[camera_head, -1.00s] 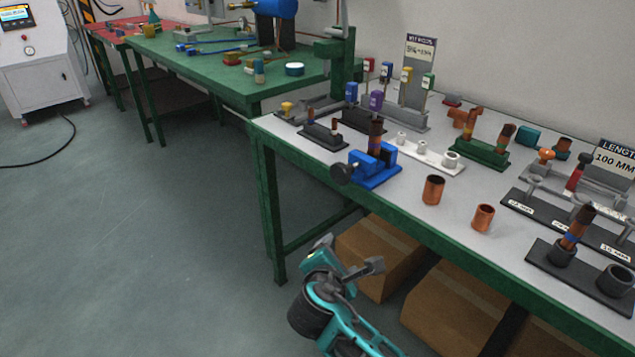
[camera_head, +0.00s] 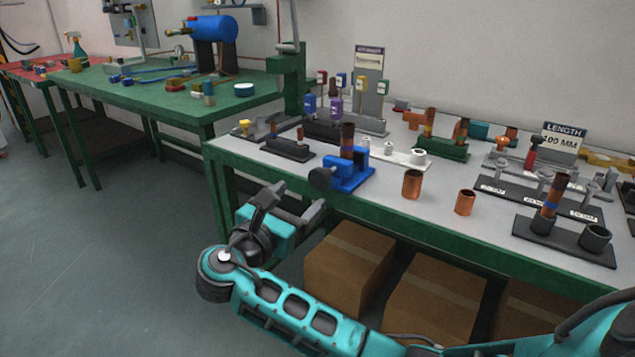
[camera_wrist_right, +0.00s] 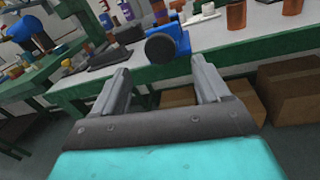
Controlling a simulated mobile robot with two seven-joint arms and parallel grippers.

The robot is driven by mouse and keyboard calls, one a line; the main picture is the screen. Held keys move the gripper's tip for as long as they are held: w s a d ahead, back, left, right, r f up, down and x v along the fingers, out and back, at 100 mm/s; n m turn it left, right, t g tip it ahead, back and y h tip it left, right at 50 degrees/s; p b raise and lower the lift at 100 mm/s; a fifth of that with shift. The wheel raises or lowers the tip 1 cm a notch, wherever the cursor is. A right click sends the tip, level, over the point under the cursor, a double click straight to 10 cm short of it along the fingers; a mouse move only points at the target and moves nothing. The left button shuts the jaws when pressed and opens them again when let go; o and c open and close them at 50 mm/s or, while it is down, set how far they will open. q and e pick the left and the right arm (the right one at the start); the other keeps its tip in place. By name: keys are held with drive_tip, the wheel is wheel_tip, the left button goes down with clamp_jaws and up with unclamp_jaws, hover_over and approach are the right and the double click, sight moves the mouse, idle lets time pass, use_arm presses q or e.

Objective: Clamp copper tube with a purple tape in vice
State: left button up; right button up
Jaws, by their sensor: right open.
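The blue vice (camera_head: 350,178) with a dark round knob sits near the front edge of the grey-topped table; it also shows in the right wrist view (camera_wrist_right: 181,42). Another copper tube (camera_head: 550,196) with a blue-purple band leans slightly in a black holder (camera_head: 566,243) at the right. My right gripper (camera_head: 293,207) is open and empty, in front of the table below the vice. My left gripper is out of view.
Two short copper pieces (camera_head: 412,184) (camera_head: 465,202) stand right of the vice near the table edge. Cardboard boxes (camera_head: 347,268) lie under the table. A green table (camera_head: 150,98) stands at the back left.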

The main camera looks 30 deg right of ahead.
sight(317, 180)
drive_tip(key=b+x, duration=0.2)
drive_tip(key=x, duration=0.7)
drive_tip(key=shift+w+d, duration=0.15)
drive_tip(key=shift+d, duration=0.1)
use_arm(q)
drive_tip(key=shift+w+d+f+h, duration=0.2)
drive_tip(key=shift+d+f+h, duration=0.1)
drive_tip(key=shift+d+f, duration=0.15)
use_arm(e)
drive_tip(key=c, duration=1)
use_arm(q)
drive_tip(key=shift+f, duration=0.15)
use_arm(e)
drive_tip(key=shift+o, duration=0.2)
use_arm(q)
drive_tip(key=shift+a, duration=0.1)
